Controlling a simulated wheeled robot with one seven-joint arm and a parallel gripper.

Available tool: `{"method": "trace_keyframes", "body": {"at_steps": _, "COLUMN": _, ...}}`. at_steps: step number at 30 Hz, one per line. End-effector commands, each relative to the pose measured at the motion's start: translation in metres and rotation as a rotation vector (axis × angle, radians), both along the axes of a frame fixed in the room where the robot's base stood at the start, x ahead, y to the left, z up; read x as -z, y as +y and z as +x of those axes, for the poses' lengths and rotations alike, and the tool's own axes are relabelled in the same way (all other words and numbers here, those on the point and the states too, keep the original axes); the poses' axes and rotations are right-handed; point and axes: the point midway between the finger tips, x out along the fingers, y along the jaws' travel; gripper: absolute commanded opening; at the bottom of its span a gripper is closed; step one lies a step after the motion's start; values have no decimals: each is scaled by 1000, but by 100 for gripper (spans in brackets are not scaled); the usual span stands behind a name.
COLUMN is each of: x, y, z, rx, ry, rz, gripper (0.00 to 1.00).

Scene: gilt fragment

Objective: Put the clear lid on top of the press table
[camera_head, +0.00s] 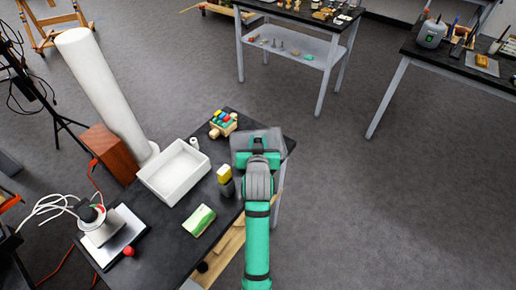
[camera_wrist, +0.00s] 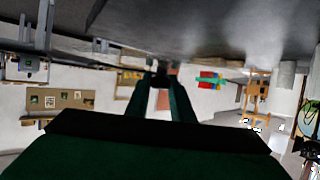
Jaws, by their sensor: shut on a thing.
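My gripper (camera_wrist: 160,82) is shut on a small dark piece (camera_wrist: 160,76) between its fingertips in the wrist view. Two other tables show, one at the back (camera_head: 342,48) and one at the right (camera_head: 432,55). I cannot tell which is the press table.
The near table carries a white open tray (camera_head: 148,188), a toy with coloured pegs (camera_head: 222,124), a green-and-cream block (camera_head: 199,221), a yellow-topped item (camera_head: 224,173) and a red ball (camera_head: 128,251). A tall white column (camera_head: 98,85) stands at left. The floor at right is clear.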

Motion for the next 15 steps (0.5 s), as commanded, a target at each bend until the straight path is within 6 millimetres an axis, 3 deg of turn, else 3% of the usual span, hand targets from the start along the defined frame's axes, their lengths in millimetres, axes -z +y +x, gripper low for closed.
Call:
{"method": "trace_keyframes", "body": {"at_steps": 9, "x": 35, "y": -1, "z": 0, "rx": 1, "ry": 0, "rz": 1, "gripper": 0}}
{"method": "trace_keyframes", "body": {"at_steps": 15, "x": 39, "y": -2, "z": 0, "rx": 2, "ry": -2, "rz": 0, "gripper": 0}}
